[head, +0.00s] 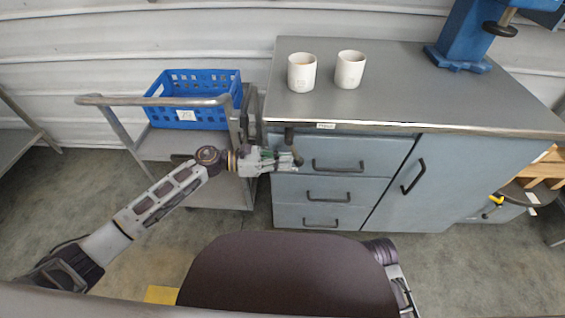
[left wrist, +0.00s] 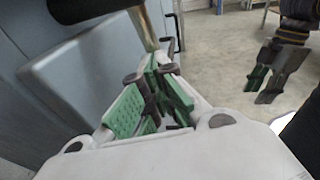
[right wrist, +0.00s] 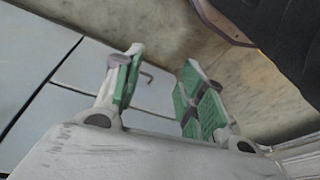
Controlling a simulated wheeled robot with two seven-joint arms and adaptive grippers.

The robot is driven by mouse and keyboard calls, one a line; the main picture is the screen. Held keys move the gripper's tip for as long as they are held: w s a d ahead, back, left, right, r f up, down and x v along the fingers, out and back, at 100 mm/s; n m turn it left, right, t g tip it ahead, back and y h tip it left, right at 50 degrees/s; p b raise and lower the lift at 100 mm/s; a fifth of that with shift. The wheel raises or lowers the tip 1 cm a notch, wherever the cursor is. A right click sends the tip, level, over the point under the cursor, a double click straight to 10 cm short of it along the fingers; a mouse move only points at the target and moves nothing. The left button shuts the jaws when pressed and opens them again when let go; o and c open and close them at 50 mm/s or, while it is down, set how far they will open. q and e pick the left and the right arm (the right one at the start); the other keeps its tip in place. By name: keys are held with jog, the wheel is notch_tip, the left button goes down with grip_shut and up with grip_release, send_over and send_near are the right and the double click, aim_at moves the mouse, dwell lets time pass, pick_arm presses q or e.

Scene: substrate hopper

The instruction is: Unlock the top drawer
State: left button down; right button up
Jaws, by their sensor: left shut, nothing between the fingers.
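The top drawer (head: 385,158) is the upper drawer of the grey-blue cabinet and looks closed flush. A dark upright lever-like piece (head: 289,138) sits at its upper left, just under the worktop edge. My left gripper (head: 297,161) is shut and empty, just below that piece and left of the drawer's handle (head: 338,168). In the left wrist view a dark bar (left wrist: 92,8) with a tan shaft (left wrist: 145,28) shows above the green fingertips (left wrist: 160,72); whether they touch is unclear. My right gripper (right wrist: 160,78) is open and empty, with cabinet fronts and floor beyond.
Two white cups (head: 302,72) (head: 349,70) stand on the worktop (head: 410,95). A blue machine (head: 465,35) stands at its back right. A trolley (head: 205,145) with a blue crate (head: 215,83) is left of the cabinet. Two lower drawers (head: 290,188) (head: 290,215) and a door (head: 440,180) adjoin.

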aim_at(299, 161)
pick_arm(q)
jog(key=d+h+b, duration=0.1)
jog(key=b, duration=0.2)
jog(key=d+h+b, duration=0.1)
jog(key=h+b, duration=0.1)
jog(key=b, duration=0.2)
jog(key=shift+d+f+n+t, duration=0.15)
jog(key=shift+d+n+t, duration=0.05)
jog(key=shift+n+t, duration=0.1)
jog(key=shift+d+b, duration=0.55)
jog(key=shift+b, duration=0.4)
jog(key=shift+d+r, duration=0.25)
jog(key=shift+d+r+b, duration=0.15)
jog(key=shift+d+b, duration=0.2)
jog(key=shift+b, duration=0.1)
jog(key=shift+d+r, duration=1.3)
jog(key=shift+d, duration=0.25)
pick_arm(e)
jog(key=a+f+t+y, duration=0.1)
jog(key=a+f+t, duration=0.1)
jog(key=f, duration=0.3)
jog(key=w+a+f+m+t+y, duration=0.1)
jog(key=a+f, duration=0.1)
jog(key=f, duration=0.3)
jog(key=shift+w+a+f+t+y, duration=0.25)
jog(key=shift+w+f+t+y, duration=0.05)
jog(key=shift+f+t+y, duration=0.1)
pick_arm(q)
jog(key=shift+d+r, duration=0.1)
